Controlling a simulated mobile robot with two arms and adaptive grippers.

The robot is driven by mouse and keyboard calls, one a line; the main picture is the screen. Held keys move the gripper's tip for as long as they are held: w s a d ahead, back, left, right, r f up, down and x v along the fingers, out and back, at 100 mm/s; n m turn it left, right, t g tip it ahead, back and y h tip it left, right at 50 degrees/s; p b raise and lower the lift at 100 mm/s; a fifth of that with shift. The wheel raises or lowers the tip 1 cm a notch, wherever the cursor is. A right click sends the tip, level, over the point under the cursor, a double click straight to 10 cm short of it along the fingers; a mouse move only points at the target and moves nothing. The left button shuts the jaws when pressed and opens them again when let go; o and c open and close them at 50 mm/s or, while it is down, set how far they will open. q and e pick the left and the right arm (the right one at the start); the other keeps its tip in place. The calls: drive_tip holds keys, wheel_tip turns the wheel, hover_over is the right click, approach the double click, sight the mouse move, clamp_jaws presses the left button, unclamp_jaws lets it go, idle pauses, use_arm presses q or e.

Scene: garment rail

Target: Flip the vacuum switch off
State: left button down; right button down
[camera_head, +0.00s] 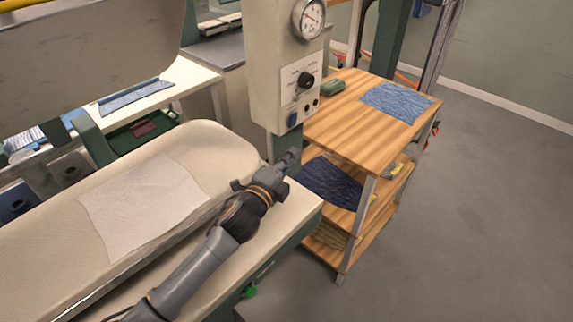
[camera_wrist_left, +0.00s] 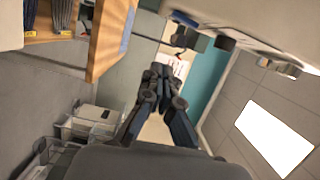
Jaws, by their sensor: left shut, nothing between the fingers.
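A cream control box (camera_head: 262,70) stands on a green post behind the pressing table. I cannot read the labels or tell which way the switch is set. My left gripper (camera_head: 291,157) is below the box, beside the post, apart from the blue switch, with its fingers shut and empty. In the left wrist view the shut fingers (camera_wrist_left: 160,80) point ahead, and knob-like parts (camera_wrist_left: 225,43) stick out from a pale surface at upper right. My right gripper is not in view.
A round gauge (camera_head: 309,18) tops the box. The padded pressing table (camera_head: 225,150) with a pale cloth (camera_head: 140,200) lies under my left arm. A wooden shelf cart (camera_head: 340,125) with folded blue fabric (camera_head: 398,102) stands close at right. The grey floor further right is clear.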

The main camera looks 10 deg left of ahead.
use_arm(q)
drive_tip(key=shift+v, duration=1.2)
